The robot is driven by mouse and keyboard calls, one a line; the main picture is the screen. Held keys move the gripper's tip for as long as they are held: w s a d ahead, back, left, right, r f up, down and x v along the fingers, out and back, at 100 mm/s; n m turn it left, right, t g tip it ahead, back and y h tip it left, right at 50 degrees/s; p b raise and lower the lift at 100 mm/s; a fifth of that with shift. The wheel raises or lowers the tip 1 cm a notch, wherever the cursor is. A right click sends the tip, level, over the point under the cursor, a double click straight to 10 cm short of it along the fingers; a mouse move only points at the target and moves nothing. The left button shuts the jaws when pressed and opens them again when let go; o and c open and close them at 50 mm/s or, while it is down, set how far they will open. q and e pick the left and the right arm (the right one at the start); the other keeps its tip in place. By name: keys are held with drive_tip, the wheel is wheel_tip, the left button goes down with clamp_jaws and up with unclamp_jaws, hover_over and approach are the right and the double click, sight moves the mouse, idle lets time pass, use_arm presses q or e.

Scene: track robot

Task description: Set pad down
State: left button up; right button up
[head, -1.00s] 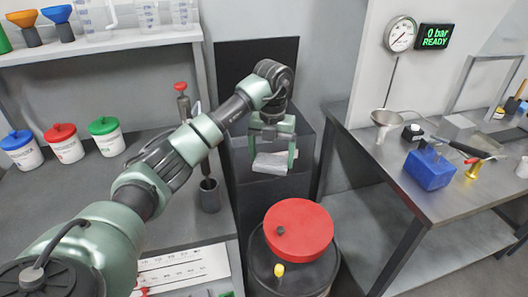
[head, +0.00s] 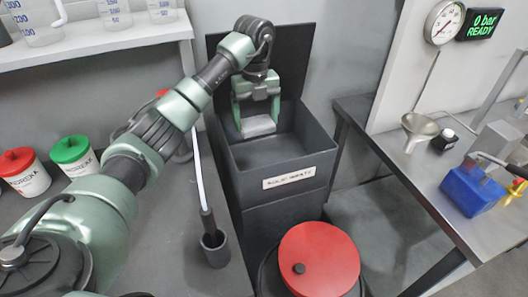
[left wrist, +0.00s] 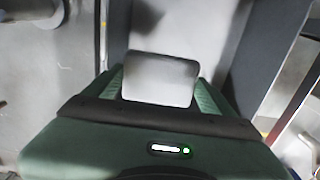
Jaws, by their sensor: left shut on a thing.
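The pad (head: 258,126) is a light grey, flat block. My left gripper (head: 257,112) is shut on it and holds it over the open, dark solid waste bin (head: 290,158), near its left back part. In the left wrist view the pad (left wrist: 160,78) shows between the two green fingers (left wrist: 160,95), with the pale inside of the bin beyond it. I cannot tell how far the pad is above the bin's floor. My right gripper is not in view.
A drum with a red lid (head: 320,262) stands in front of the bin. A bench with a blue block (head: 470,190) and a funnel (head: 418,130) is at the right. A dark cup (head: 214,247) holding a rod stands on the left bench. The bin's lid stands open behind.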

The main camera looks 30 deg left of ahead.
use_arm(q)
drive_tip(key=shift+w+a+f, duration=0.15)
drive_tip(key=shift+f, duration=0.55)
drive_tip(key=f+p, duration=0.1)
drive_tip(key=f, duration=0.5)
drive_tip(key=f+p, duration=0.1)
drive_tip(key=f, duration=0.6)
drive_tip(key=shift+s+d+f, duration=0.1)
drive_tip(key=shift+s+d, duration=0.1)
drive_tip(key=shift+f, duration=0.6)
wheel_tip(320, 180, down, 3)
drive_tip(key=shift+f, duration=0.3)
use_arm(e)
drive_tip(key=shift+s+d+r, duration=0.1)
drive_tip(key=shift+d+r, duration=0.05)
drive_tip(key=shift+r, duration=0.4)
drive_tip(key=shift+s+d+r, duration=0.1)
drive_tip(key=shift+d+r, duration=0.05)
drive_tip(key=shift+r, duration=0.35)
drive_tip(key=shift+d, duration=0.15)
